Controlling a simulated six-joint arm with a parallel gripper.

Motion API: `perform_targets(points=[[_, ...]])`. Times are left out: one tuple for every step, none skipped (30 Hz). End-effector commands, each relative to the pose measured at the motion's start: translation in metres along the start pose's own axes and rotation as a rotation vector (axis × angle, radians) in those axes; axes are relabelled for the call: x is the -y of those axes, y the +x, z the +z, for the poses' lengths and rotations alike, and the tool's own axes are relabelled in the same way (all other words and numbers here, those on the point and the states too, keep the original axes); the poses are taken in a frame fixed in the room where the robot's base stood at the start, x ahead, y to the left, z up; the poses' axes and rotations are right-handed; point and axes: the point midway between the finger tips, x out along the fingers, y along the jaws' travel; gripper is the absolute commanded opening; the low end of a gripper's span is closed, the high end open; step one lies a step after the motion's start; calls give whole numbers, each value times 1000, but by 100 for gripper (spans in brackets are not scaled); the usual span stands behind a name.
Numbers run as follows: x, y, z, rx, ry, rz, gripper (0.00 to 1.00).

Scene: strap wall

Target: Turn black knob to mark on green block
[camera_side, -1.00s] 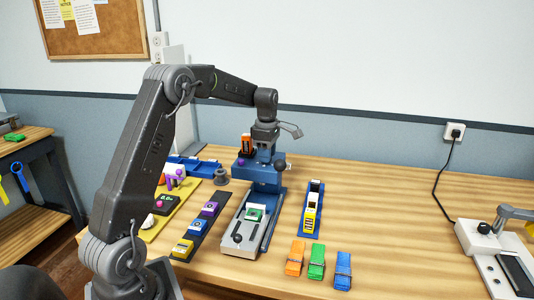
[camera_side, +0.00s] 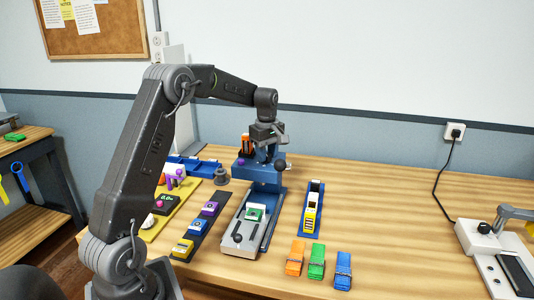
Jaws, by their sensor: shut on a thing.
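My gripper (camera_side: 267,157) points down at the top of the blue fixture (camera_side: 262,176) at the back of the grey-and-blue rig. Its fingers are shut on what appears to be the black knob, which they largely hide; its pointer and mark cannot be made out. A green block (camera_side: 256,212) with a white top sits on the grey plate (camera_side: 238,250) in front of the fixture. A black ball (camera_side: 280,164) shows on the fixture's right side, and a purple ball (camera_side: 240,162) on its left.
A dark strip (camera_side: 202,224) with yellow, blue and purple blocks lies left of the rig. A blue tray (camera_side: 313,209) stands to the right. Orange (camera_side: 296,258), green (camera_side: 316,262) and blue (camera_side: 343,270) clips lie in front. The table's back right is clear.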

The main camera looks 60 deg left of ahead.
Motion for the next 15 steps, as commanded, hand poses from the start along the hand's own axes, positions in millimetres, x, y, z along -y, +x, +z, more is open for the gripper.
perform_targets(points=[[0, 0, 0, 0, 45, 1, 12], [0, 0, 0, 0, 74, 1, 12], [0, 0, 0, 0, 112, 1, 12], [0, -1, 0, 0, 140, 1, 12], [0, -1, 0, 0, 169, 1, 12], [0, -1, 0, 0, 207, 1, 12], [0, -1, 0, 0, 235, 1, 12], [1, -1, 0, 0, 264, 1, 12], [1, -1, 0, 0, 302, 1, 12], [1, -1, 0, 0, 330, 1, 12], [1, -1, 0, 0, 358, 1, 12], [1, -1, 0, 0, 396, 1, 12], [1, -1, 0, 0, 425, 1, 12], [1, -1, 0, 0, 453, 1, 12], [1, -1, 0, 0, 491, 1, 12]])
